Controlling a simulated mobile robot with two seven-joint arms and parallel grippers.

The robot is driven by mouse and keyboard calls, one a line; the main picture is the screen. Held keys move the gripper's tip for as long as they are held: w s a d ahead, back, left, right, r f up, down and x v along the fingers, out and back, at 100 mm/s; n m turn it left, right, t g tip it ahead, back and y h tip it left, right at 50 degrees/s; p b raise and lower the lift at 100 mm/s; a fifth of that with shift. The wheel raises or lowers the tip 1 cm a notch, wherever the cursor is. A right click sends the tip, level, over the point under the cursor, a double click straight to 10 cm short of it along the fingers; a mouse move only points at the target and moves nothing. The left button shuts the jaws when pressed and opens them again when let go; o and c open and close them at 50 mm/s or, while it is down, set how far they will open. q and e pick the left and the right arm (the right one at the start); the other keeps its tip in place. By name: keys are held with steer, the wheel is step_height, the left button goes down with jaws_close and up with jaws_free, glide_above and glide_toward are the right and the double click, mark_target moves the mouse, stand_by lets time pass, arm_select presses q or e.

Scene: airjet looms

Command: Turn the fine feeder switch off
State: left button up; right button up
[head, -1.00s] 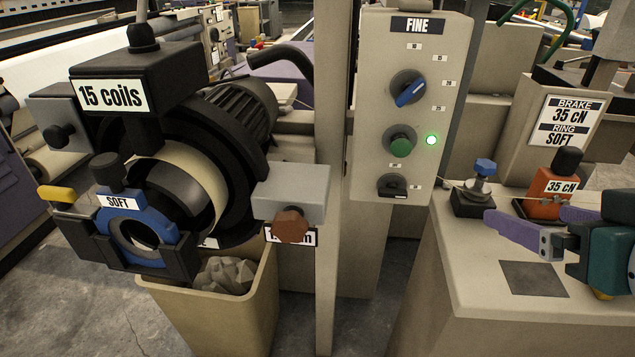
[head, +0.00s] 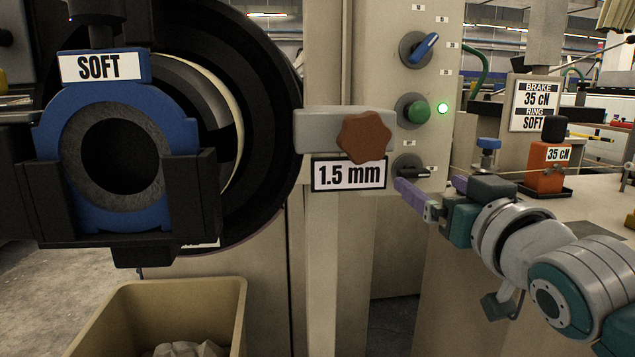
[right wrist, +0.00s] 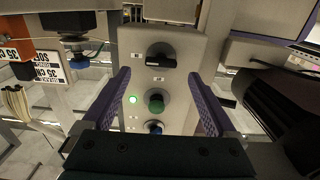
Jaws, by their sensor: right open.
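The FINE feeder panel (head: 385,70) is pale grey and upright. Its black switch (head: 409,168) sits lowest, with its handle lying about horizontal; it also shows in the right wrist view (right wrist: 160,58), where the panel appears upside down. Above it are a green button (head: 413,111), a lit green lamp (head: 442,109) and a blue knob (head: 419,48). My right gripper (head: 428,184) is open and empty, its purple fingers just in front of and below the switch. In the right wrist view the switch lies between the fingers, beyond their tips; contact is not seen. My left gripper is out of view.
A grey block with a brown knob (head: 364,137) and a 1.5 mm label (head: 349,174) juts out left of the panel. The blue SOFT ring unit (head: 65,130) is further left. An orange 35 cN unit (head: 546,175) stands on the right table.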

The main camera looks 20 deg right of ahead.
mark_target(416, 175)
steer(key=b+x, duration=0.1)
steer(key=x, duration=0.4)
steer(key=shift+w, duration=0.2)
steer(key=shift+c, duration=1.2)
steer(key=c, duration=1.1)
